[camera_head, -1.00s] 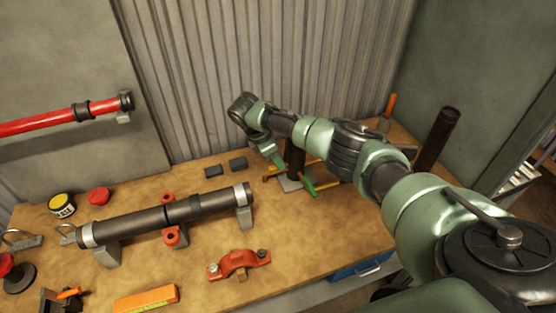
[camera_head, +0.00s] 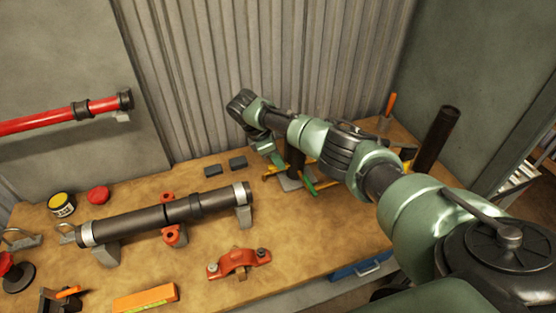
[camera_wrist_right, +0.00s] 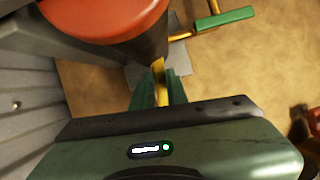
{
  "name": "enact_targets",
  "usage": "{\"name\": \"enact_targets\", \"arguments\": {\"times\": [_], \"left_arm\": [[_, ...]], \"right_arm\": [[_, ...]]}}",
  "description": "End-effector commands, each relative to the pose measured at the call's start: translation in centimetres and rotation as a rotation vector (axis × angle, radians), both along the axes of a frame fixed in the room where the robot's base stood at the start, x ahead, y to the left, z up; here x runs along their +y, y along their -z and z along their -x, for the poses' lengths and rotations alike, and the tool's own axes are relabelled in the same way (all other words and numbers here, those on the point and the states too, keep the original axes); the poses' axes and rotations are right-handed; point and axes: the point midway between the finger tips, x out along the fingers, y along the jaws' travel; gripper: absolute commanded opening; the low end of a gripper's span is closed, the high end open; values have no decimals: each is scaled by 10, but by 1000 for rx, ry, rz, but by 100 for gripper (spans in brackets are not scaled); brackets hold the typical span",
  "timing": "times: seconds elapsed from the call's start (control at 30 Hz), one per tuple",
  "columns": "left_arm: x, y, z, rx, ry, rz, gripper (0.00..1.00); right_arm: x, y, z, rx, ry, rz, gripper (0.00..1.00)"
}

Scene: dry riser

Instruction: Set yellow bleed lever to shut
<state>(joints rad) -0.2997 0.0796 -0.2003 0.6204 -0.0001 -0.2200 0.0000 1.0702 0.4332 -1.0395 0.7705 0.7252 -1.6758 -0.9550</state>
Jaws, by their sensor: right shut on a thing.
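The yellow bleed lever (camera_wrist_right: 160,82) shows in the right wrist view as a thin yellow bar between the two green fingers. My right gripper (camera_wrist_right: 161,84) is shut on it, below a dark body with a broad red-orange top (camera_wrist_right: 105,12). In the head view my right gripper (camera_head: 278,160) reaches down beside a dark upright post (camera_head: 294,161) at the back of the bench, and my arm hides much of the lever. A second yellow bar with a green grip (camera_wrist_right: 224,18) is apart from the fingers; that grip also shows in the head view (camera_head: 307,187). My left gripper is out of view.
A long dark pipe (camera_head: 150,216) lies on supports at the left of the bench (camera_head: 205,270). A red clamp (camera_head: 238,262) lies in front of it. Two small dark blocks (camera_head: 237,163) lie left of the gripper. A dark tube (camera_head: 436,140) stands at the right. Corrugated wall (camera_head: 210,80) rises close behind.

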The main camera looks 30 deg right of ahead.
Motion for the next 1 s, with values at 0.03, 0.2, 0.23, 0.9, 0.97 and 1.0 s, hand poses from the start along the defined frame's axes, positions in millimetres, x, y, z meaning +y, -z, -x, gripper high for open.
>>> {"name": "enact_targets", "arguments": {"times": [0.03, 0.2, 0.23, 0.9, 0.97, 1.0], "left_arm": [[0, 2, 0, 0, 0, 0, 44], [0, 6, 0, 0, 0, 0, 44], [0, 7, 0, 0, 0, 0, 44], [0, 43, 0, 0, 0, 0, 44], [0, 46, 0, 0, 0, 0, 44], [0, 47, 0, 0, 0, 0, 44]], "right_arm": [[2, 1, -1, -1, 34, -4, 0], [4, 1, 2, -1, 181, -5, 0], [4, 2, 2, 0, 208, -4, 0], [13, 2, 10, -1, 780, -3, 0], [13, 1, 10, -1, 812, -3, 0], [13, 1, 11, -1, 831, -3, 0]]}}
